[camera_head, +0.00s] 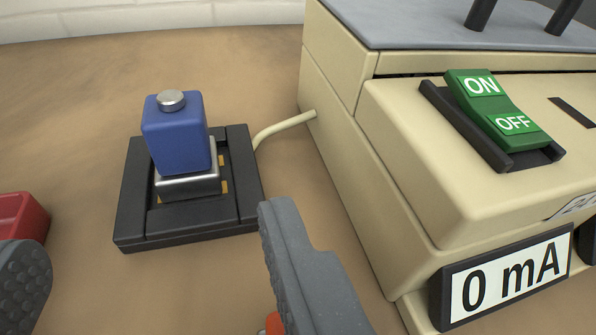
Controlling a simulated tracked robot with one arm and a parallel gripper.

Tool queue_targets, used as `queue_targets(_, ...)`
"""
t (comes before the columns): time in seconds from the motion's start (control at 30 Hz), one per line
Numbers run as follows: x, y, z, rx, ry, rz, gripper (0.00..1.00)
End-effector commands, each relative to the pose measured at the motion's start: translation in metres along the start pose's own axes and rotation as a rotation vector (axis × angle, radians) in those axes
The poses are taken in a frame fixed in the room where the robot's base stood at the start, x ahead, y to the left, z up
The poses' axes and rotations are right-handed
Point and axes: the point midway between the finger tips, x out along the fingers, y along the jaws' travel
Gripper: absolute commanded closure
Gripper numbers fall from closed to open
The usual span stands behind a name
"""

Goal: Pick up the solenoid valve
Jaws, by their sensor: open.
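The solenoid valve (180,135) is a blue block with a silver round cap on top and a silver metal base. It stands upright on a black square holder (200,215) at the left of the view. My gripper (160,255) is open and empty, in the foreground. Its grey right finger shows below and to the right of the holder, and its dark left finger shows at the lower left edge. The valve is beyond the fingers, between them in the picture, and apart from both.
A beige power unit (400,190) fills the right side, with a green ON/OFF switch (500,110) and a display (510,275) reading 0 mA. A pale cable (285,128) joins it to the holder. A red object (20,217) sits at the left edge. Brown table behind the valve is clear.

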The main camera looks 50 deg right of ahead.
Motion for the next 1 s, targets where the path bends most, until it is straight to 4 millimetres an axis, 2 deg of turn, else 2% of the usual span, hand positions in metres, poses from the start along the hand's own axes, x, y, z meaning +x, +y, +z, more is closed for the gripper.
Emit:
queue_targets(0.4,0.067,0.001,0.003,0.002,-0.001,0.004,0.42)
queue_targets(0.53,0.079,0.001,0.001,0.002,0.001,0.003,0.42)
queue_targets(0.83,0.092,0.002,0.001,0.002,0.002,0.005,0.42)
queue_targets(1.0,0.113,0.0,0.001,0.003,0.002,0.004,0.42)
